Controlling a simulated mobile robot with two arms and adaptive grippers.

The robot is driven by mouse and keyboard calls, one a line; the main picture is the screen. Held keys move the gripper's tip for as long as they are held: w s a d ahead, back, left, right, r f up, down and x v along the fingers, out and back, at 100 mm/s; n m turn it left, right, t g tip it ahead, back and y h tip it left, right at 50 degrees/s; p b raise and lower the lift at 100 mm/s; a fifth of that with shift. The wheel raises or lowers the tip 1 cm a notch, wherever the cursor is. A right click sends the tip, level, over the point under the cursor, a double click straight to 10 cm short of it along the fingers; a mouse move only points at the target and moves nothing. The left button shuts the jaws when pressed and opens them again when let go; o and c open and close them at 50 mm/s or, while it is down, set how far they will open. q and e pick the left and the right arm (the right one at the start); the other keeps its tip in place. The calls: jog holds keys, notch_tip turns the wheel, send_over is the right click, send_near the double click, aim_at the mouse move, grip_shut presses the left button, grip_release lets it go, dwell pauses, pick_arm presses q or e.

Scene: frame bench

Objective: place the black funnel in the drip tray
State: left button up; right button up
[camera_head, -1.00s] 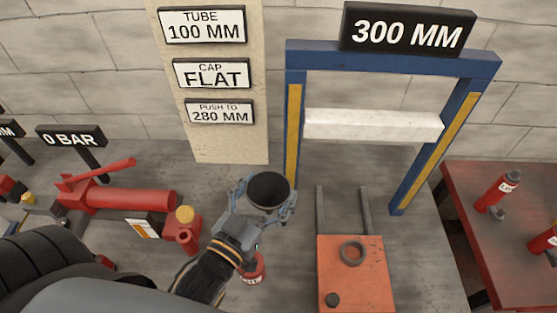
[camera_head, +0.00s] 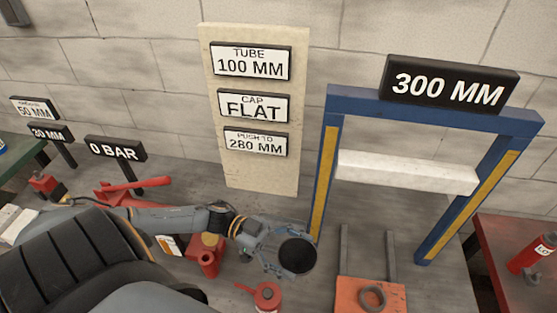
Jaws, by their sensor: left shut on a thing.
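The black funnel (camera_head: 297,256) is held in my left gripper (camera_head: 283,252), whose fingers are closed around it. I see its dark round opening from above. It is in the air, left of the orange block and near the base of the blue frame's left post. My right gripper is not in view. I cannot make out a drip tray in this view.
A blue frame (camera_head: 333,150) marked 300 MM stands at right, with a white bar across it. An orange block (camera_head: 352,291) bears a dark ring (camera_head: 373,297). A red can (camera_head: 266,296) is just below my gripper. A red table (camera_head: 500,262) is at right.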

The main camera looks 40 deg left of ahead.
aim_at(282, 246)
pick_arm(q)
jog(key=shift+m+g, duration=0.4)
jog(key=shift+g, duration=0.4)
jog(key=a, duration=0.4)
jog(key=shift+a+f, duration=0.1)
jog(key=shift+a, duration=0.2)
jog(key=w+a+f+b, duration=0.7)
jog(key=a+f, duration=0.4)
jog(key=f, duration=0.2)
jog(key=shift+w+a+b, duration=0.2)
jog(key=shift+w+b, duration=0.1)
jog(key=shift+b, duration=0.15)
jog(key=shift+f+b, duration=0.45)
jog(key=shift+b, duration=0.15)
jog(key=shift+s, duration=0.1)
jog(key=o, duration=1)
jog(key=shift+d, duration=0.1)
jog(key=o, duration=0.3)
jog(key=shift+f, duration=0.15)
